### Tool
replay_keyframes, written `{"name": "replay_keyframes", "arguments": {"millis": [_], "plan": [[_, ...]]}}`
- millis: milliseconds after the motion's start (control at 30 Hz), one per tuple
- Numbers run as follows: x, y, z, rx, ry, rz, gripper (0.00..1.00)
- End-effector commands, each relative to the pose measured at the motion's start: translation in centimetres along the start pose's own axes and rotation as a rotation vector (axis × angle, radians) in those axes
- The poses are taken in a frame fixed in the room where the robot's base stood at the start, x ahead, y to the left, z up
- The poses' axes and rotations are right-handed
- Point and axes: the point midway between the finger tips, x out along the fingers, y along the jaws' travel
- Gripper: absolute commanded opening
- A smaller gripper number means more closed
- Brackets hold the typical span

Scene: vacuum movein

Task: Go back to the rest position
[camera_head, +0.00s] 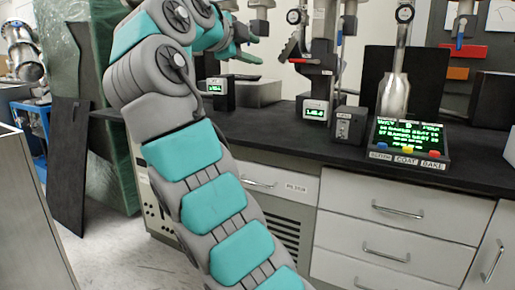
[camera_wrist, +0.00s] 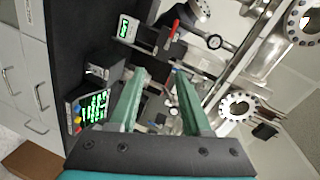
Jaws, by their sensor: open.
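My gripper (camera_head: 252,47) is at the top of the head view, at the end of my raised teal and grey arm. It points to the right, over the black countertop (camera_head: 275,128) and in front of the vacuum equipment. In the wrist view my gripper (camera_wrist: 161,78) shows two green fingers spread apart, with nothing held between them. The wrist view is turned on its side relative to the room. My arm hides part of the counter and cabinets in the head view.
A control box (camera_head: 410,141) with green text and coloured buttons stands on the counter, beside a small grey box (camera_head: 348,125). Metal vacuum columns (camera_head: 320,62) rise behind. White drawers (camera_head: 395,225) are below. A wrapped green stack (camera_head: 75,60) and grey panel (camera_head: 30,215) stand left.

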Motion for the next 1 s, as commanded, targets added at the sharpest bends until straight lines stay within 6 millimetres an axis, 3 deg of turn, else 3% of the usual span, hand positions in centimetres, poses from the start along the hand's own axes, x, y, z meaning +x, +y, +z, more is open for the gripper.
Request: {"name": "replay_keyframes", "arguments": {"millis": [233, 467, 767, 1000], "plan": [[2.5, 0.5, -1.5, -0.324, 0.030, 0.071, 0.48], [5.6, 4.0, -4.0, -0.659, 0.008, 0.203, 0.48], [8.2, 12.5, -8.9, -1.020, -0.122, 0.414, 0.48], [7.8, 21.8, -13.2, -1.238, -0.313, 0.576, 0.48]]}}
